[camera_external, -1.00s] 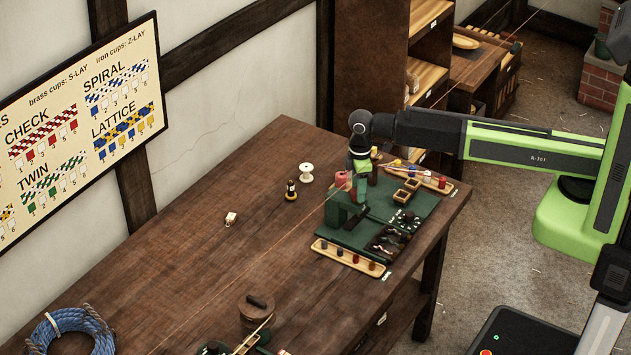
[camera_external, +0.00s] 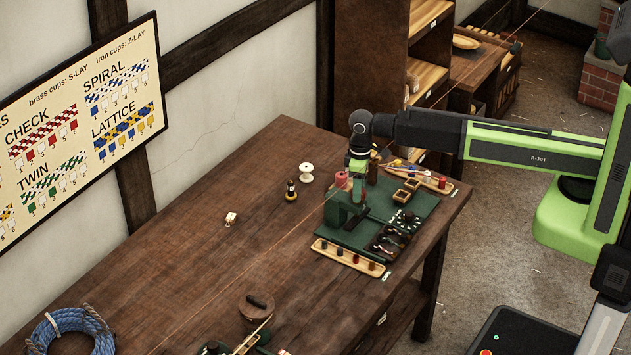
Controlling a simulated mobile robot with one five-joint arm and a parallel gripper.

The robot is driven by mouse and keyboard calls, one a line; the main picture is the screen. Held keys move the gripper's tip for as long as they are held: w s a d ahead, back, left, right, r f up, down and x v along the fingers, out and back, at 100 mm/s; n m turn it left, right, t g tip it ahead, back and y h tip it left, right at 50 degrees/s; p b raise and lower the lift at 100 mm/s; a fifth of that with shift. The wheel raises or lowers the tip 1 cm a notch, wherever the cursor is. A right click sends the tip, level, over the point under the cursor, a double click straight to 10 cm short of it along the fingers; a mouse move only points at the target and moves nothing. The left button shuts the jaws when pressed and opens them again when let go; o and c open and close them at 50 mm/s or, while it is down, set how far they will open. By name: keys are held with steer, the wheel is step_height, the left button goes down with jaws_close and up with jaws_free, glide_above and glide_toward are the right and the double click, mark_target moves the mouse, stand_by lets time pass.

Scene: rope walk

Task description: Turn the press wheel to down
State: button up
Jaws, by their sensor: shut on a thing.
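The green press (camera_external: 338,212) stands on the dark green mat (camera_external: 417,207) near the right end of the workbench. My arm reaches in from the right, and my gripper (camera_external: 358,190) points down at the press top. My gripper is shut on the press wheel, which is small and mostly hidden by the fingers, so its exact setting cannot be read. A reddish round piece (camera_external: 341,180) shows just left of my gripper.
A white spool (camera_external: 306,172) and a dark bottle-like piece (camera_external: 291,191) stand left. The bench middle (camera_external: 215,265) is largely clear.

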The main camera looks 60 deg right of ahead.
steer(key=m, duration=1.2)
steer(key=shift+s, duration=0.1)
steer(key=m, duration=1.1)
steer(key=shift+m, duration=0.4)
steer(key=o, duration=1.4)
steer(key=shift+c, duration=0.2)
steer(key=shift+o, duration=0.2)
